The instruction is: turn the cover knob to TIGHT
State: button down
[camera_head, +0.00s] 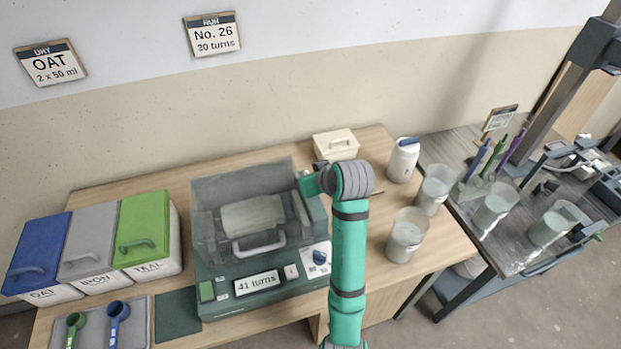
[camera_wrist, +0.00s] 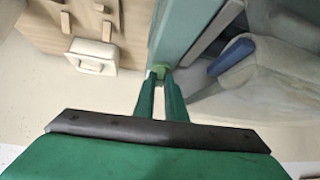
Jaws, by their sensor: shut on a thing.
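The machine (camera_head: 205,280) stands mid-table with a clear cover (camera_head: 215,185) down over a pale drum (camera_head: 252,215). Its front display reads "41 turns". My gripper (camera_head: 306,186) reaches in from the right to the cover's right edge. In the wrist view, my fingers (camera_wrist: 161,88) are closed on a small green part (camera_wrist: 161,72) at the machine's edge. This seems to be the cover knob; the fingers mostly hide it, and I cannot read its setting or any TIGHT mark. A blue dial (camera_head: 319,257) sits on the front panel, apart from my gripper.
A cream box (camera_head: 336,145) stands behind my wrist. A white jar with a blue cap (camera_head: 403,160) and clear buckets (camera_head: 407,235) stand to the right. Blue, grey and green lidded bins (camera_head: 145,230) and a scoop tray (camera_head: 140,325) are at left.

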dwell(0.4)
jog(key=c, duration=1.8)
grip_release()
jog(key=shift+a, duration=0.2)
